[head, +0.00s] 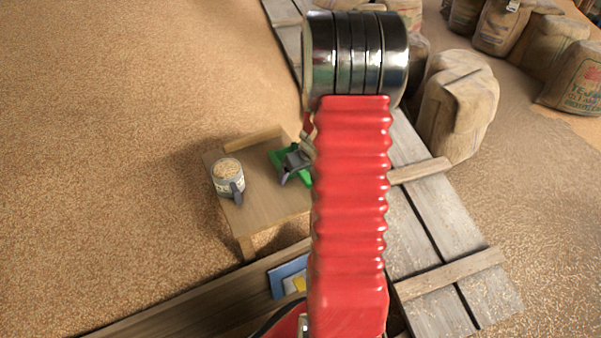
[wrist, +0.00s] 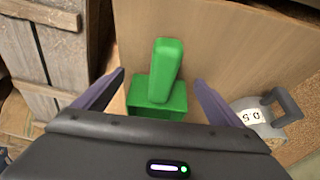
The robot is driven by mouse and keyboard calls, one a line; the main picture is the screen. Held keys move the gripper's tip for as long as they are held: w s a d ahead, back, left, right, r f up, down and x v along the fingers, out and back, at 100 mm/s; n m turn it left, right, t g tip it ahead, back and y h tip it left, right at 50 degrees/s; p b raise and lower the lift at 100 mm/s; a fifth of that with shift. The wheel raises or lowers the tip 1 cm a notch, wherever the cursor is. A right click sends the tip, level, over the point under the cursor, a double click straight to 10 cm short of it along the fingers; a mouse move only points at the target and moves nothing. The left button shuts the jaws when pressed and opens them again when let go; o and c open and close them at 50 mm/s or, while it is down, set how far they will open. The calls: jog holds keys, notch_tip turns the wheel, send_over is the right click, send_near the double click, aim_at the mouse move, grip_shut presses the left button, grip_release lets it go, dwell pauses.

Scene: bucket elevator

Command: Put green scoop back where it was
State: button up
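The green scoop (wrist: 165,70) lies on the small wooden table, its block-like handle pointing away from my gripper in the wrist view. In the head view a green part (head: 278,157) shows beside my gripper, and my red arm hides the rest. My gripper (wrist: 159,77) is open, with one finger on each side of the scoop and a visible gap on both sides. It also shows in the head view (head: 294,172), low over the table's right part. I cannot tell how far above the scoop the fingers are.
A grey measuring cup (head: 228,178) filled with grain stands on the left of the wooden table (head: 262,200); its label shows in the wrist view (wrist: 262,118). Grain covers the floor around. Wooden planks (head: 440,215) and several sacks (head: 460,105) are to the right.

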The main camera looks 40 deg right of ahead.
jog(key=shift+r, duration=0.1)
jog(key=shift+v, duration=6)
jog(key=shift+w, duration=0.1)
jog(key=a+r+n+y, duration=0.1)
jog(key=a+r, duration=0.4)
jog(key=a, duration=0.5)
jog(key=a+r+n, duration=0.1)
jog(key=a+r, duration=0.5)
jog(key=a, duration=0.3)
jog(key=s+a+r, duration=0.2)
jog(key=s+a, duration=0.4)
jog(key=a, duration=0.1)
jog(key=s+a+r+n+t, duration=0.1)
jog(key=s+a+r, duration=0.1)
jog(key=s+a, duration=0.3)
jog(key=shift+s+a+r, duration=0.35)
jog(key=shift+a, duration=0.9)
